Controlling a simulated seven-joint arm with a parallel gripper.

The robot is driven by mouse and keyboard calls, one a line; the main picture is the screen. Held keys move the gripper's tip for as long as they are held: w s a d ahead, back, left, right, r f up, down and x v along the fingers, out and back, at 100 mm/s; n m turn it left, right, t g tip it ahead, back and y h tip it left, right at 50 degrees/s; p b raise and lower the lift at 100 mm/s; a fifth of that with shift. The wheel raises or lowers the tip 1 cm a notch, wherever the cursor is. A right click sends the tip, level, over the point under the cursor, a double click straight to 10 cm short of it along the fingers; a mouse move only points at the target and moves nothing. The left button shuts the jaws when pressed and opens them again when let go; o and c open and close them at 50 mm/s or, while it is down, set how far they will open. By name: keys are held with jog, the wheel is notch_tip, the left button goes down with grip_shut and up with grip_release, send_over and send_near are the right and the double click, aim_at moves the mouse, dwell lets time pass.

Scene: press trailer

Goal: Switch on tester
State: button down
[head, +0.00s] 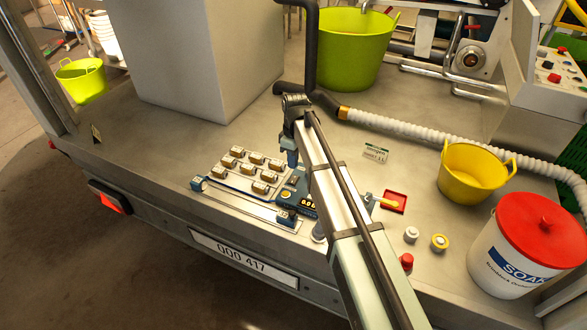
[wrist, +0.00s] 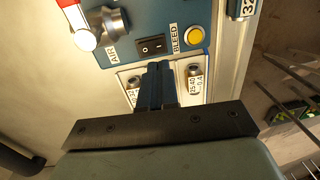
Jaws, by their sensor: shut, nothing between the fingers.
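The tester is a blue panel (wrist: 175,28) with a black rocker switch (wrist: 152,46) and a yellow button (wrist: 194,36) marked BLEED. A metal knob (wrist: 108,23) marked AIR is left of the switch. In the head view the panel (head: 299,187) is partly hidden by my arm; small yellowish digits (head: 308,204) show on it. My gripper (wrist: 159,66) is shut and empty. In the wrist view its fingertips lie just below the rocker switch; I cannot tell if they touch anything. My gripper also shows in the head view (head: 291,160). The switch's position is unclear.
Several brass-coloured labelled pieces (head: 258,174) sit in a tray left of the panel. A red tray (head: 404,203), a yellow tub (head: 474,178) and a white bucket (head: 508,262) with a red lid stand to the right. A grey block (head: 210,60) rises behind. The trailer bed's front edge is near.

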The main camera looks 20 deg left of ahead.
notch_tip(320, 180, up, 8)
jog(key=shift+s, duration=0.45)
jog(key=shift+f, duration=0.15)
